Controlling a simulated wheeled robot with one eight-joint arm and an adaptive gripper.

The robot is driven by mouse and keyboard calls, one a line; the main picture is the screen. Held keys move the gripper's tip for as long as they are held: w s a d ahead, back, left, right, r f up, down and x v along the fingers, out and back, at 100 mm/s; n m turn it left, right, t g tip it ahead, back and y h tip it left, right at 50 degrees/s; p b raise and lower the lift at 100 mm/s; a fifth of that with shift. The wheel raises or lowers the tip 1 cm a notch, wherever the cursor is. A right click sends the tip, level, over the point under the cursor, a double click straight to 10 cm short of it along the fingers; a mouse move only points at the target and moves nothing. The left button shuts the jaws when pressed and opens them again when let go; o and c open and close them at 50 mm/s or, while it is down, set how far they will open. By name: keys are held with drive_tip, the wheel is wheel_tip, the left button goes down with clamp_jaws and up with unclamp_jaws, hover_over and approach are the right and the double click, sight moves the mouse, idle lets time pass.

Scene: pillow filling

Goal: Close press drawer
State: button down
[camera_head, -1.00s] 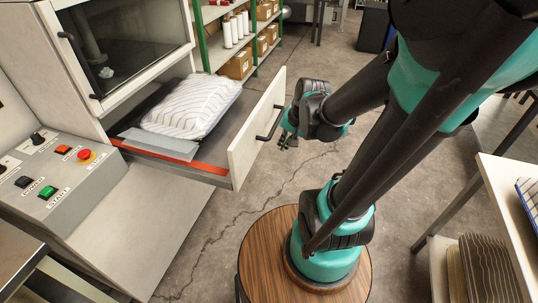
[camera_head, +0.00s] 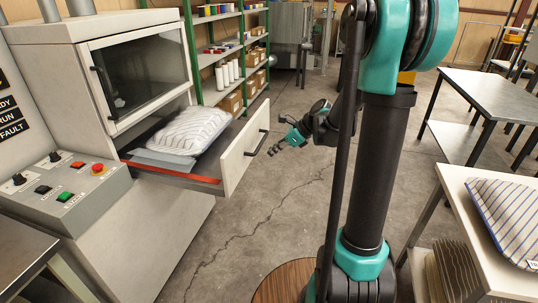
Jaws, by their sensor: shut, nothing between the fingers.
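The press drawer (camera_head: 237,158) is pulled out of the grey press machine (camera_head: 140,190), with its light front panel and a dark bar handle. A white striped pillow (camera_head: 192,130) lies in the drawer on a grey plate. A red strip (camera_head: 170,172) runs along the drawer's near side. My gripper (camera_head: 274,149) is to the right of the drawer's front panel, close to the handle in the picture. Its dark fingers point left toward the panel. It appears apart from the handle, holding nothing.
A control panel (camera_head: 62,192) with coloured buttons is at the left. Green-framed shelves (camera_head: 220,60) stand behind the press. A table with a striped pillow (camera_head: 508,217) is at the right. Open floor lies before the drawer.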

sight(154, 143)
drive_tip(key=x, duration=0.3)
drive_tip(key=a+r+x, duration=0.1)
drive_tip(key=x, duration=0.5)
drive_tip(key=shift+w+a, duration=0.35)
drive_tip(key=shift+a, duration=0.05)
drive_tip(key=shift+w+a, duration=0.2)
drive_tip(key=shift+a, duration=0.35)
drive_tip(key=w+a, duration=0.5)
drive_tip(key=a, duration=0.8)
drive_tip(key=w+a, duration=0.4)
drive_tip(key=a, duration=1)
drive_tip(key=w+a, duration=0.5)
drive_tip(key=a, duration=0.8)
drive_tip(key=shift+w+a, duration=0.25)
drive_tip(key=shift+w, duration=0.1)
drive_tip(key=shift+w+a+r, duration=0.1)
drive_tip(key=shift+a, duration=0.2)
